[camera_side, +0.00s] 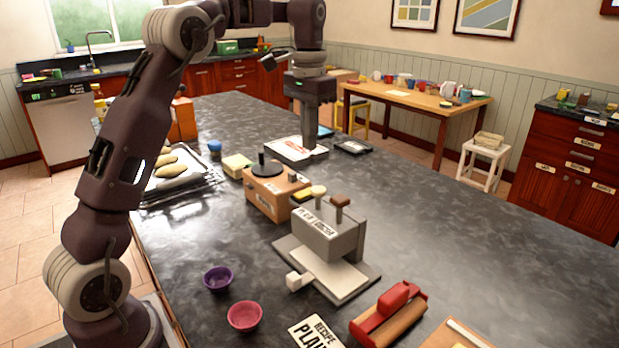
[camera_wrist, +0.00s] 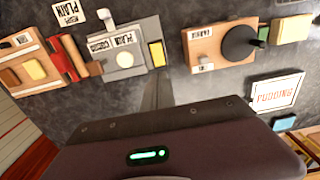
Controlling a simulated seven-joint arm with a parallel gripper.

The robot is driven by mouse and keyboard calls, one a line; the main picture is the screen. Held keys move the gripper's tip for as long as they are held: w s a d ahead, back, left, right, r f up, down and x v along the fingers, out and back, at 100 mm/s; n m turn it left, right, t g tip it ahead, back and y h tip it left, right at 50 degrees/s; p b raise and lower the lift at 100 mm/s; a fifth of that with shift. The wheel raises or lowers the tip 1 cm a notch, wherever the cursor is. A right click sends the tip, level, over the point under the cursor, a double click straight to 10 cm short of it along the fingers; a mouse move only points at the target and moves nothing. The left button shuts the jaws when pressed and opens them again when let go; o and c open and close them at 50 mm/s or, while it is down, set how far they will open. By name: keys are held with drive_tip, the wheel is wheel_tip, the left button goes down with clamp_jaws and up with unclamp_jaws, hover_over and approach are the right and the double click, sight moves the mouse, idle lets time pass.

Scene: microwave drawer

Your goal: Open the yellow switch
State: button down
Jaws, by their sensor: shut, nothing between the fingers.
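A grey dispenser box (camera_side: 327,232), labelled in part "PLAIN", stands on a grey base on the counter in the side view. Two levers rise from its top: a yellow-topped switch (camera_side: 318,191) and a brown-topped switch (camera_side: 340,200). My gripper (camera_side: 316,151) is shut and empty, pointing down behind the dispenser, apart from both switches. Its fingertips are not clear in the wrist view.
A wooden box with a black disc (camera_side: 270,195) stands left of the dispenser. A white "PUDDING" card or box (camera_wrist: 277,95) lies near my gripper. Purple (camera_side: 218,278) and pink (camera_side: 245,316) bowls and a red-and-tan device (camera_side: 388,316) are in front. The counter's right side is clear.

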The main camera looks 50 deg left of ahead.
sight(309, 190)
wheel_tip(309, 190, down, 10)
drive_tip(key=shift+r, duration=0.1)
idle(0.4)
drive_tip(key=shift+w+f, duration=0.1)
drive_tip(key=shift+f, duration=0.1)
drive_tip(key=shift+s, duration=0.2)
drive_tip(key=shift+s+r, duration=0.25)
drive_tip(key=shift+s, duration=0.35)
